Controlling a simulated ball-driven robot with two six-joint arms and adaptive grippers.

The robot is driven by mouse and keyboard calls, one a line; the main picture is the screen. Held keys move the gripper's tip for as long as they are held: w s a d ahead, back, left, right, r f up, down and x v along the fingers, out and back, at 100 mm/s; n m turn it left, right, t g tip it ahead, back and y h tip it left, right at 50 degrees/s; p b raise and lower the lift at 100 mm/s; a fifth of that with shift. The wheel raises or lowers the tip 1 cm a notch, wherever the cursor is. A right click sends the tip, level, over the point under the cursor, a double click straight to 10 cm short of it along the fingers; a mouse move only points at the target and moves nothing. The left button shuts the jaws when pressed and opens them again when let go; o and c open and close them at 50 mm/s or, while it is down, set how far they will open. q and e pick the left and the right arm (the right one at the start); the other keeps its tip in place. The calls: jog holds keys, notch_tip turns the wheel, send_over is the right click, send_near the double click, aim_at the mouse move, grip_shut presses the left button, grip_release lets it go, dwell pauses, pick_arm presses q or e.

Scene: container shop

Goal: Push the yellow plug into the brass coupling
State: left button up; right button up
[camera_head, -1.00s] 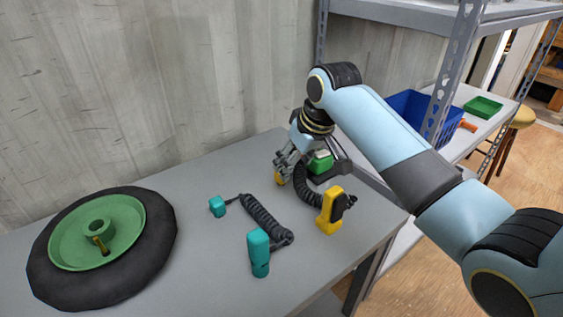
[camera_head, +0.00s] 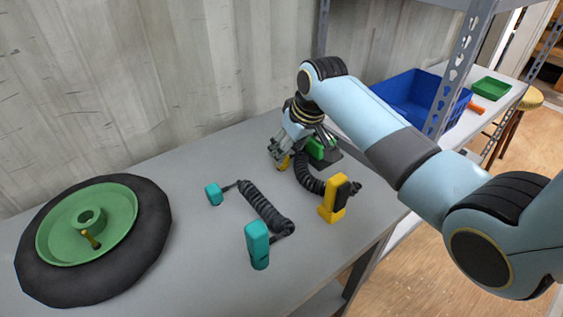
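The yellow plug (camera_head: 284,163) is at the fingertips of my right gripper (camera_head: 281,155), near the back of the grey table. The fingers partly cover it, and I cannot tell whether they are closed on it. A black coiled cable (camera_head: 306,178) runs from there to a yellow handle piece (camera_head: 332,204) standing on the table. A small brass-coloured fitting (camera_head: 91,240), which looks like the brass coupling, sticks out at the hub of the green wheel (camera_head: 62,224) on the left. My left gripper is out of view.
A teal plug (camera_head: 213,194), its coiled black cable (camera_head: 263,208) and a teal handle piece (camera_head: 257,246) lie between wheel and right gripper. A green-and-black item (camera_head: 320,150) sits right behind the gripper. A blue crate (camera_head: 412,92) stands beyond the table. A wall closes the back.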

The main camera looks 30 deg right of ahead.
jog(key=shift+w+b+x, duration=0.2)
jog(key=shift+w+x, duration=0.05)
jog(key=shift+x, duration=1.15)
jog(key=shift+w+b+x, duration=0.2)
jog(key=shift+x, duration=1.2)
jog(key=shift+r, duration=0.25)
jog(key=shift+c, duration=0.2)
jog(key=c, duration=1.1)
